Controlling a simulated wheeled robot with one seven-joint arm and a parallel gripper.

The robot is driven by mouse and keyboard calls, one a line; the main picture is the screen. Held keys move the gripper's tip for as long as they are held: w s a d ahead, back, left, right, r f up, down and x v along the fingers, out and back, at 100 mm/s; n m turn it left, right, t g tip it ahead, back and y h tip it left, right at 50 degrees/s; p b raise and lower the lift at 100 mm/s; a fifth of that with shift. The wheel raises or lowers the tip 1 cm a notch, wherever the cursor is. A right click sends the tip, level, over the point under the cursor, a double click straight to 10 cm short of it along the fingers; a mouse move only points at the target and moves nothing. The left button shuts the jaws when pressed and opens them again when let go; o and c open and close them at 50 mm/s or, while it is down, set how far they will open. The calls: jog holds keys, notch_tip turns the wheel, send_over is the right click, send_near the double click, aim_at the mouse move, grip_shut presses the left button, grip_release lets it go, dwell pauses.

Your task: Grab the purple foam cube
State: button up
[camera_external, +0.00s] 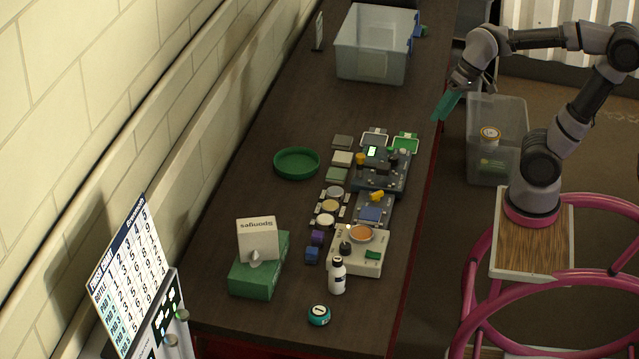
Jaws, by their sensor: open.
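The purple foam cube (317,237) is small and sits on the dark bench top. It lies just behind a blue cube (312,254) and left of a cream device with an orange round top (358,249).
A white bottle (337,275), a teal round item (319,315) and a green box (259,274) with a sponges carton (257,239) stand around the cubes. A green dish (297,163) and a clear bin (375,49) stand farther back.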

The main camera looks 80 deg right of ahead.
jog(key=w+a+f+m+g+y, duration=0.2)
jog(key=w+f+m+g+y, duration=0.1)
jog(key=w+f, duration=0.55)
jog(key=w+a+f+m+g+y, duration=0.1)
jog(key=w+f+m+g+y, duration=0.3)
jog(key=w, duration=0.8)
jog(key=m+t+y, duration=0.2)
jog(key=m+y, duration=0.1)
jog(key=m, duration=0.2)
send_over(318, 233)
jog(key=d, duration=0.9)
jog(key=f, duration=2)
jog(key=shift+w+d+f, duration=0.2)
jog(key=shift+f, duration=0.1)
jog(key=shift+y, duration=0.3)
jog(key=x, duration=0.4)
jog(key=shift+a+f, duration=0.2)
jog(key=shift+f, duration=0.1)
jog(key=shift+s+f+x, duration=0.1)
jog(key=shift+f+x, duration=0.15)
jog(key=shift+x, duration=1.3)
jog(key=shift+s+f+x, duration=0.1)
jog(key=shift+f+x, duration=0.1)
jog(key=shift+x, duration=1.3)
jog(key=shift+d, duration=0.15)
grip_shut()
